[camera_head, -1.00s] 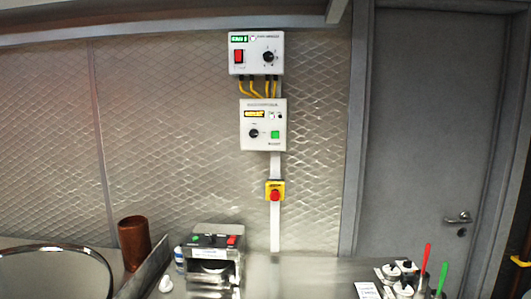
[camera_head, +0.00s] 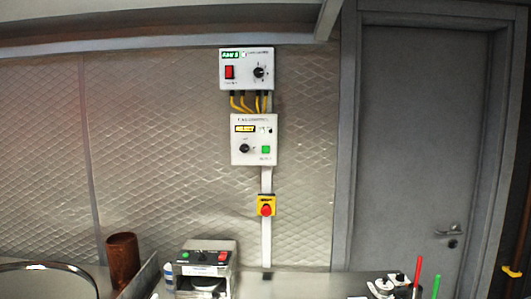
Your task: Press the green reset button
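The green reset button (camera_head: 266,150) is a small green square at the lower right of the lower white control box (camera_head: 254,138) on the wall. That box also has a yellow display and a black knob. The upper white box (camera_head: 246,69) above it has a red switch, a green display and a black knob. A red emergency button on a yellow plate (camera_head: 266,206) sits below on the white conduit. Neither of my grippers shows in the head view.
A metal counter runs along the bottom. On it stand a copper-coloured cylinder (camera_head: 122,260), a machine with green and red buttons (camera_head: 204,268), and a group of items with red and green handles (camera_head: 416,276). A grey door (camera_head: 415,150) is at the right. The wall before the boxes is unobstructed.

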